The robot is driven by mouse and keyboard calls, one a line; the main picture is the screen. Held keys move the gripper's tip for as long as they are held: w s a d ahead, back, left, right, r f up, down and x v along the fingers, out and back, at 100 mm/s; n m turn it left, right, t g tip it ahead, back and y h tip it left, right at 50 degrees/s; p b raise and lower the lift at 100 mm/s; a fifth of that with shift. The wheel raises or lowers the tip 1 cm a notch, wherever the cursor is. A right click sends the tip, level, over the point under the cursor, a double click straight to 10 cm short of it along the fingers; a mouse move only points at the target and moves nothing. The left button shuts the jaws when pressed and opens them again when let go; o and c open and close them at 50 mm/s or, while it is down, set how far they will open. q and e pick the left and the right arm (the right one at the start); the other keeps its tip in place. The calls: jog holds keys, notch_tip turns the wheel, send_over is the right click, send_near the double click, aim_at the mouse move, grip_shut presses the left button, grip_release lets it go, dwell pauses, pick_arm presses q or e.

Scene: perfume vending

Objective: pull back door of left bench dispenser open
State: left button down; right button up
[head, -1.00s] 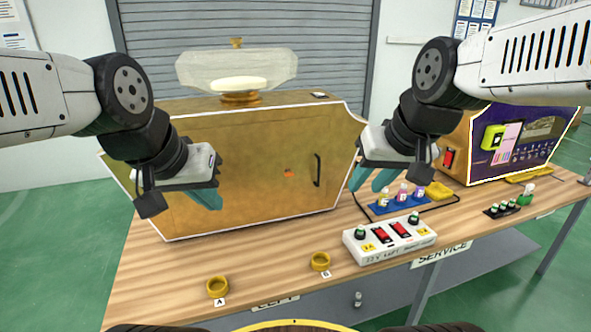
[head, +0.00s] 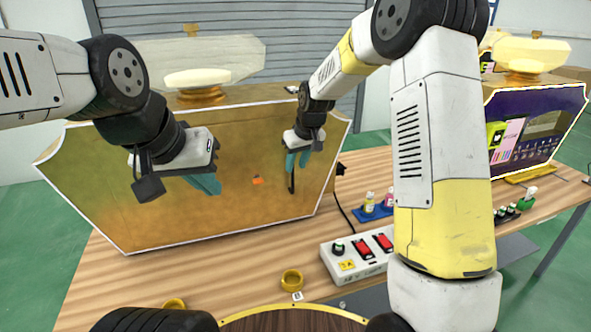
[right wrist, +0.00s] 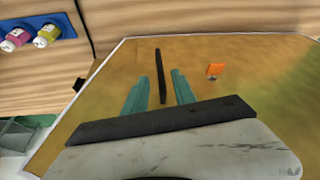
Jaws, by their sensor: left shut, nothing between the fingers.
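The left bench dispenser's back door (head: 240,205) is a gold panel with a white-edged outline, and it looks closed. Its black vertical handle (head: 291,182) is towards the right side; it also shows upright in the right wrist view (right wrist: 160,68). My right gripper (head: 297,163) is open in front of the door, its teal fingers (right wrist: 160,88) on either side of the handle in the right wrist view. I cannot tell whether they touch it. My left gripper (head: 207,186) is shut and empty in front of the panel's left part.
A small orange mark (right wrist: 215,70) sits on the panel beside the handle. A white switch box (head: 350,262), small bottles in a blue holder (head: 370,212) and a gold ring (head: 292,281) are on the wooden bench. A second dispenser (head: 530,125) stands at the right.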

aim_at(293, 174)
jog(key=x, duration=0.7)
jog(key=shift+f, duration=0.15)
grip_shut()
dwell(1.2)
